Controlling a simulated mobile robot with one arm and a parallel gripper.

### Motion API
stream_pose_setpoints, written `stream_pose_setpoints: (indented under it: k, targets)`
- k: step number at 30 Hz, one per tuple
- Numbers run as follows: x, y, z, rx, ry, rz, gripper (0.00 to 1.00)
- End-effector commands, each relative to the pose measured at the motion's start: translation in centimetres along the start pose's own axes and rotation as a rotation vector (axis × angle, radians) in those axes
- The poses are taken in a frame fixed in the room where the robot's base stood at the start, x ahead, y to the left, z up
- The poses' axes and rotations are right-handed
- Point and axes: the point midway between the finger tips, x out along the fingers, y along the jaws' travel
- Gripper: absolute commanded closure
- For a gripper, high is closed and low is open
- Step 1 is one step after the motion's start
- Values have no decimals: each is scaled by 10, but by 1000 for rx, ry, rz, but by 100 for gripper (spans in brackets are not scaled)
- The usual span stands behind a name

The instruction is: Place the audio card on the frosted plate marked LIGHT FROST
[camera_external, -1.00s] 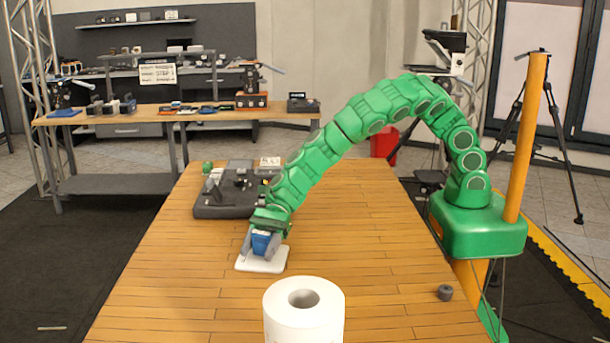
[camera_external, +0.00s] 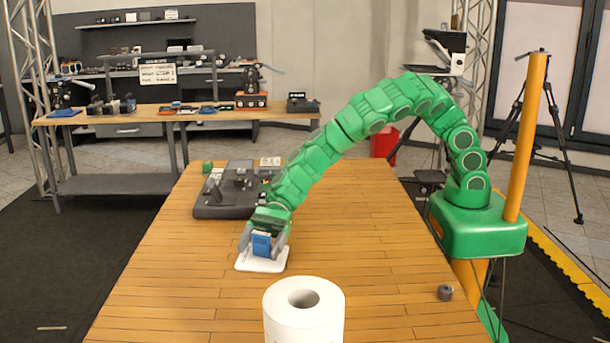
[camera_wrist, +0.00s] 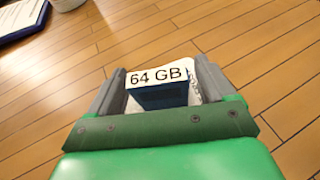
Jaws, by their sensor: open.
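A blue card (camera_external: 262,244) stands upright on a white plate (camera_external: 247,265) on the wooden table. In the wrist view the card (camera_wrist: 160,94) shows a white label reading "64 GB" on its top end. Parts of the white plate (camera_wrist: 194,96) show beside it, with lettering too covered to read. My gripper (camera_external: 264,246) is low over the plate, its grey fingers spread to either side of the card. In the wrist view a gap shows between the card and the right finger; contact at the left finger is hard to tell.
A dark grey device (camera_external: 228,195) stands behind and left of my gripper. A white paper roll (camera_external: 304,312) stands at the front edge, and a small grey ring (camera_external: 445,292) lies at the front right. The table's middle and right are clear.

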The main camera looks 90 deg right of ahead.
Motion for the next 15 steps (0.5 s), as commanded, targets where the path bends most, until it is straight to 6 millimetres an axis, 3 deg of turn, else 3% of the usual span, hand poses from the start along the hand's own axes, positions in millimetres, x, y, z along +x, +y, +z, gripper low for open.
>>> stream_pose_setpoints:
  k: [15]
  targets:
    - [-55, -1, 0, -2, 3, -5, 18]
